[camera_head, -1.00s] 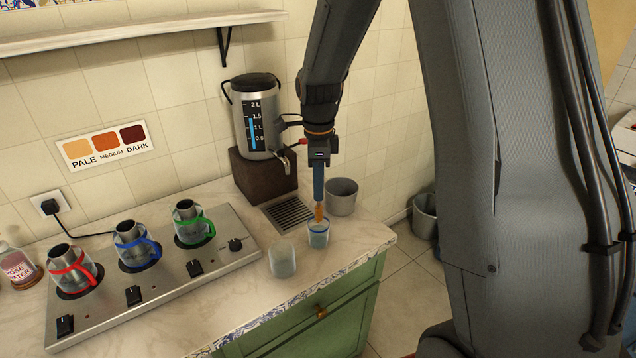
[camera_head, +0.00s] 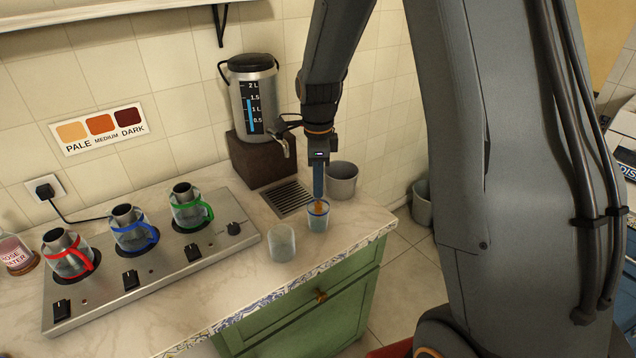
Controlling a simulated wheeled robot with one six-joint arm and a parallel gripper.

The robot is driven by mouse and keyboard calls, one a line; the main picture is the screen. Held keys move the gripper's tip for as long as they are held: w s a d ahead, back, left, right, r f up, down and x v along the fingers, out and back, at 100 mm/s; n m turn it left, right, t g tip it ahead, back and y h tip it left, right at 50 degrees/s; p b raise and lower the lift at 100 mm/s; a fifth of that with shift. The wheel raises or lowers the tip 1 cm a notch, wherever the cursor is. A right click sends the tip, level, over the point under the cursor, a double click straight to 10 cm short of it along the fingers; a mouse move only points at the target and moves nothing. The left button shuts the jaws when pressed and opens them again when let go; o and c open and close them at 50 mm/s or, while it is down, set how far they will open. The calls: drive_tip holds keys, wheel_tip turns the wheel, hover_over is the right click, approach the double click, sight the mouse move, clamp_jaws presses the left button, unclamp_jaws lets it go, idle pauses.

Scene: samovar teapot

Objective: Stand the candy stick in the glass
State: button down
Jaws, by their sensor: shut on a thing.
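My gripper (camera_head: 318,192) points straight down above the bluish glass (camera_head: 317,222) near the counter's right end. It is shut on the orange-brown candy stick (camera_head: 319,207). Only a short part of the stick shows, at the glass's mouth, and its lower end appears to be inside the glass. I cannot tell whether the stick touches the bottom. A second, pale glass (camera_head: 282,243) stands just left of and nearer than the bluish one; it looks empty.
A steel samovar (camera_head: 257,110) on a brown block stands behind, with a drain grille (camera_head: 287,197) before it. A grey bucket (camera_head: 342,180) stands right behind the glass. A hotplate (camera_head: 160,262) with three handled pots fills the left. Bare counter lies in front.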

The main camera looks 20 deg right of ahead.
drive_tip(key=c, duration=1.7)
unclamp_jaws()
drive_tip(key=shift+c, duration=0.2)
drive_tip(key=shift+r+b, duration=1.15)
drive_tip(key=shift+r, duration=2.8)
drive_tip(key=s+f+n+b, duration=0.1)
drive_tip(key=s+f+n, duration=0.2)
drive_tip(key=s+n, duration=0.2)
drive_tip(key=s+f+n+t+b, duration=0.1)
drive_tip(key=s+f+n, duration=0.2)
drive_tip(key=s+n, duration=0.3)
drive_tip(key=s+f+n+b, duration=0.1)
drive_tip(key=s+f+n, duration=0.2)
drive_tip(key=s+n, duration=0.3)
drive_tip(key=n, duration=0.4)
